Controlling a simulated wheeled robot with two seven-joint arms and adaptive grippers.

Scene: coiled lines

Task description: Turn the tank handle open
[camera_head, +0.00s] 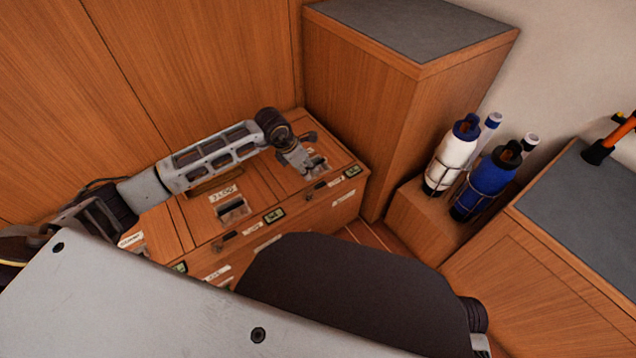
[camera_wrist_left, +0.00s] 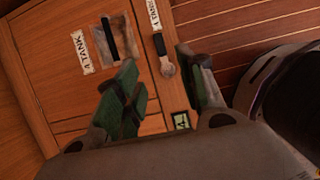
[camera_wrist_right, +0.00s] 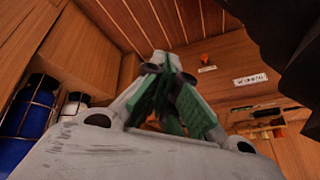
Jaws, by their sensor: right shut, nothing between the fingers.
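The tank handle (camera_wrist_left: 109,37) is a dark bar on a worn metal plate beside a label reading TANK (camera_wrist_left: 82,52), on top of a wooden chest. In the head view the handle (camera_head: 317,168) sits at the chest's right end, partly behind my gripper. My left gripper (camera_wrist_left: 166,86) is open, its green-padded fingers apart. One fingertip is just below the plate in the left wrist view; I cannot tell whether it touches. In the head view the left gripper (camera_head: 298,160) is beside the handle. My right gripper (camera_wrist_right: 168,66) is shut and empty, away from the chest.
Another recessed handle (camera_head: 232,209) is further left on the chest. A tall wooden cabinet (camera_head: 370,110) stands behind; white (camera_head: 447,163) and blue (camera_head: 482,187) bottles stand right.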

